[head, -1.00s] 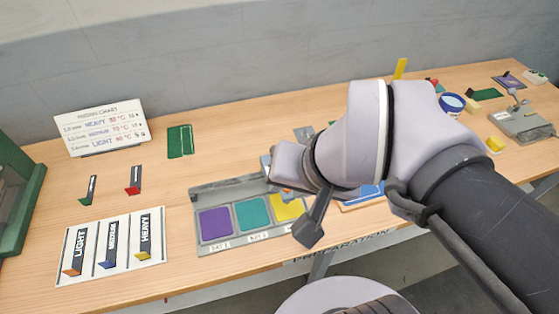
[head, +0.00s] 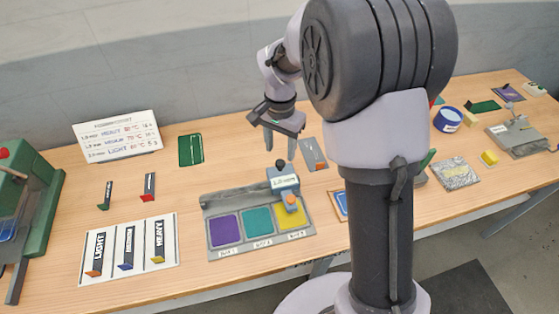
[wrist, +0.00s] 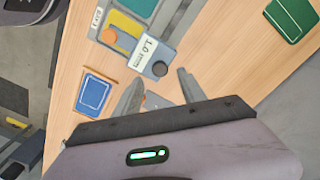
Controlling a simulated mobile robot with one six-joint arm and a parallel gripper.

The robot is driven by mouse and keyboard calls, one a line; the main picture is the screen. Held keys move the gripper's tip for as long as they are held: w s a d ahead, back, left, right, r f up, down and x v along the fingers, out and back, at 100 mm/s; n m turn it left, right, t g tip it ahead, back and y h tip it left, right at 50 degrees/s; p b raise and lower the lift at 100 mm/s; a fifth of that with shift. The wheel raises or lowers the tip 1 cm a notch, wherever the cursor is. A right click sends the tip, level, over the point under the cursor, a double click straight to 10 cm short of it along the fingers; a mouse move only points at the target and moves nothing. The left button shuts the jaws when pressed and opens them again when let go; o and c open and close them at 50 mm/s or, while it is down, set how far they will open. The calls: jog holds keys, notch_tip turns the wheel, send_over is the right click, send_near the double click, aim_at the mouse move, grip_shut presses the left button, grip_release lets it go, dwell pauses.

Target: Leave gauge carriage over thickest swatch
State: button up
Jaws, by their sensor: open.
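The gauge carriage (head: 283,180), a grey block with a display, dark knob and orange tip, sits at the right end of the swatch tray (head: 222,199), its tip over the yellow swatch (head: 292,219). In the wrist view, the carriage (wrist: 150,52) reads about 1.0 mm. A purple swatch (head: 224,230) and a teal swatch (head: 257,220) lie uncovered to its left. My gripper (head: 279,147) is open and empty, above and behind the carriage, apart from it. In the wrist view, my fingers (wrist: 158,84) show beside the carriage's knob end.
A chart (head: 117,137) stands at the back left, with a LIGHT/MEDIUM/HEAVY card (head: 130,258) in front. Small red and green tabbed pieces stand between them. A green press (head: 38,215) is at the far left. A blue-framed card (wrist: 93,95) lies right of the tray.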

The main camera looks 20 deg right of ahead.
aim_at(280, 162)
notch_tip(280, 162, down, 5)
jog(key=shift+b, duration=0.45)
jog(key=shift+c, duration=0.5)
grip_shut()
dwell(0.6)
